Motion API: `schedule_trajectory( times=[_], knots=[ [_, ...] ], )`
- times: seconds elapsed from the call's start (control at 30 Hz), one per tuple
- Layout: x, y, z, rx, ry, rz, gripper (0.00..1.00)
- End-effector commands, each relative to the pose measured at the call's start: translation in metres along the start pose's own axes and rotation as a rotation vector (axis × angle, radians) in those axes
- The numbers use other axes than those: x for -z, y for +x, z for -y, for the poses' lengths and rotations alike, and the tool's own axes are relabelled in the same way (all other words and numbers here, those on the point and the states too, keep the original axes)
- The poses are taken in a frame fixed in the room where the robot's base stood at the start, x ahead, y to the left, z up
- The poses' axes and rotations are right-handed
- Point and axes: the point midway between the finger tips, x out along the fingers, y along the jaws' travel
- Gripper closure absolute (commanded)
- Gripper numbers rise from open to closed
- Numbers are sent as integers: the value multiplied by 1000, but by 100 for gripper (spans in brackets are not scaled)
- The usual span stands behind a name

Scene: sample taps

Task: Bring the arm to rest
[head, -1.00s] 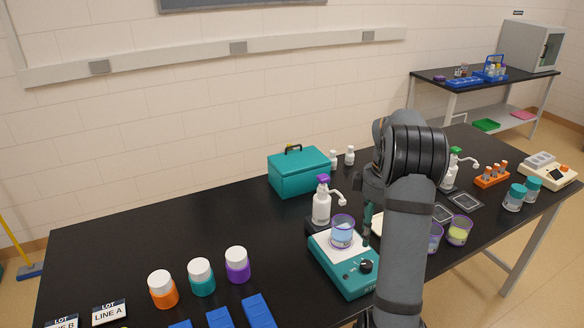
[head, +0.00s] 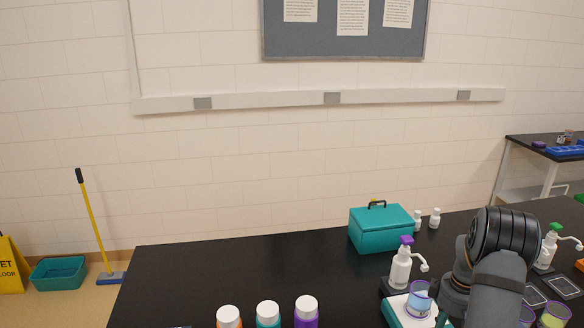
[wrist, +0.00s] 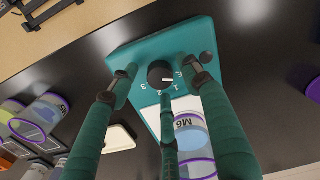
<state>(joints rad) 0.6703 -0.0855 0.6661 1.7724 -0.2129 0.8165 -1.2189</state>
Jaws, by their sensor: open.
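My gripper (wrist: 160,72) is open, its teal fingers spread and pointing down over the teal bench device. Nothing is between the fingers. The device's black dial (wrist: 160,76) shows between the fingertips; whether a finger touches it I cannot tell. A purple-rimmed cup of blue liquid (wrist: 190,135), marked M6, stands on the device's white plate beside the fingers. In the head view my arm (head: 490,270) is bent at the lower right, beside that cup (head: 418,300). The gripper is mostly hidden there.
A white pump bottle with purple top (head: 400,268) stands behind the cup, near a teal case (head: 380,228). Another pump bottle (head: 547,250) is right of my arm. Lidded jars (head: 268,315) line the front. The bench's left part (head: 200,275) is clear.

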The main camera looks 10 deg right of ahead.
Motion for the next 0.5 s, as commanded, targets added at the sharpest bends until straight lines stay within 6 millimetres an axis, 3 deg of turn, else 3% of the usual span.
schedule_trajectory(
  times=[0.37, 0.5],
  knots=[
    [0, -2, 0, 0, 3, 0, 52],
    [0, -12, -1, -2, -33, -1, 52]
  ],
)
